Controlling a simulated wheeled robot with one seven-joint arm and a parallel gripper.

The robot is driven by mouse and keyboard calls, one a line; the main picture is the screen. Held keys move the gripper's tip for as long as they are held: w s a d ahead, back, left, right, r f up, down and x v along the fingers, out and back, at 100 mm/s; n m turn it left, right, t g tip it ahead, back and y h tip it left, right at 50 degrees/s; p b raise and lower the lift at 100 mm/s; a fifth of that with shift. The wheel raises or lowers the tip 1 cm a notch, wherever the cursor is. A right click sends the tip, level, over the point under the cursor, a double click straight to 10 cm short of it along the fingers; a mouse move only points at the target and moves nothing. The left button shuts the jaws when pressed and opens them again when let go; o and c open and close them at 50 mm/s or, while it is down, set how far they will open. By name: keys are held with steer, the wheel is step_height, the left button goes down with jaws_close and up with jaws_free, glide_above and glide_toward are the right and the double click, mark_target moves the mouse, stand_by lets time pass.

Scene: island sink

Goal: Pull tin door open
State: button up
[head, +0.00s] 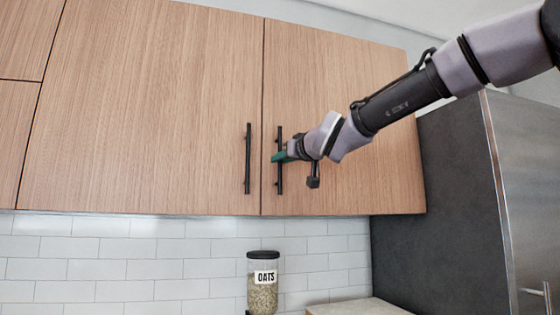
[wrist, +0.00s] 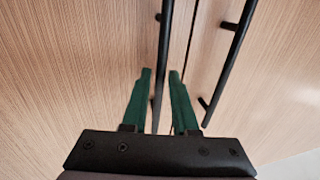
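The wooden upper cabinet has a left door (head: 150,100) and a right door (head: 345,110), both flush. I see no door marked as tin. The right door's black bar handle (head: 280,182) is upright beside the gap. My gripper (head: 279,157) is at this handle, coming from the right. In the wrist view, my green fingers (wrist: 160,72) are apart, with a black handle (wrist: 162,45) showing between them. Whether they touch it, I cannot tell. The left door's handle (head: 248,158) is close beside; the other handle in the wrist view (wrist: 232,60) is right of the fingers.
A jar of oats (head: 263,283) stands below the cabinet, in front of white tiles (head: 130,250). A dark-sided, metal-fronted fridge (head: 445,200) stands at the right. A pale counter corner (head: 355,307) shows at the bottom. The space in front of the left door looks clear.

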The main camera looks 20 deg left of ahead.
steer(key=shift+w+a, duration=0.5)
jaws_close()
stand_by(1.2)
